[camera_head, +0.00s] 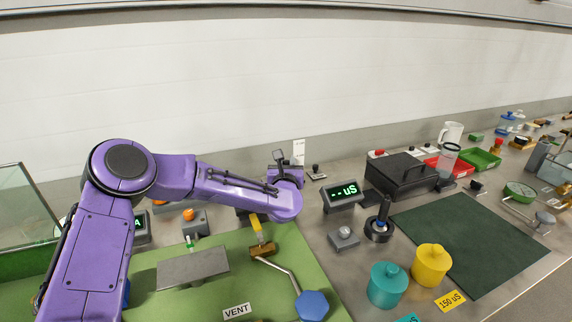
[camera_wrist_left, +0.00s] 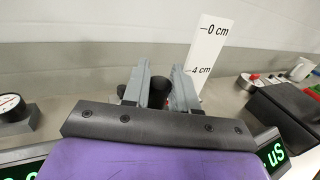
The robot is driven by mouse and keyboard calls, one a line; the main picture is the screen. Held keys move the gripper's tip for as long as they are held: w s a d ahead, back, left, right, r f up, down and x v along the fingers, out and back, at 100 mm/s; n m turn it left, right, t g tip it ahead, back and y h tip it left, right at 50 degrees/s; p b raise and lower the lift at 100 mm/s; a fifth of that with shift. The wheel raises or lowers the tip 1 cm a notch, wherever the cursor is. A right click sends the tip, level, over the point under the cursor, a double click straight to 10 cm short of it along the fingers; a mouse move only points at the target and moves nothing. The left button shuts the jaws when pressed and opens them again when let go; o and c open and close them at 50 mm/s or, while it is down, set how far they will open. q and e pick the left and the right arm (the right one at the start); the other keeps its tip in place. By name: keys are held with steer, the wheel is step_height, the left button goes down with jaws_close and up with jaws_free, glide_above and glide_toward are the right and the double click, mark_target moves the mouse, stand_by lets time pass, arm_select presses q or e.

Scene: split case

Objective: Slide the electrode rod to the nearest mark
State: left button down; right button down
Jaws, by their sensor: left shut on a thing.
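My left gripper (camera_head: 283,158) is at the back of the bench, just left of an upright white scale (camera_head: 299,150). In the left wrist view the gripper (camera_wrist_left: 158,92) has its two grey fingers close around a dark cylindrical piece (camera_wrist_left: 158,90), which looks like the electrode rod; most of it is hidden by the fingers and palm. The scale also shows in the left wrist view (camera_wrist_left: 210,52), right of the fingers, with "0 cm" on top and "4 cm" below. Lower marks are hidden. My right gripper is not in view.
A meter (camera_head: 341,195) reading "--uS" stands right of the gripper. A black box (camera_head: 400,174) is further right. Teal (camera_head: 387,286) and yellow (camera_head: 431,266) lidded pots stand in front, beside a bare dark green mat (camera_head: 470,245).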

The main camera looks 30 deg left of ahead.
arm_select(q)
steer(key=c, duration=1.1)
jaws_free()
steer(key=shift+o, duration=0.6)
steer(key=shift+w, duration=0.1)
steer(key=b+v, duration=0.3)
steer(key=v, duration=0.7)
steer(key=shift+s, duration=0.25)
steer(key=shift+d, duration=0.1)
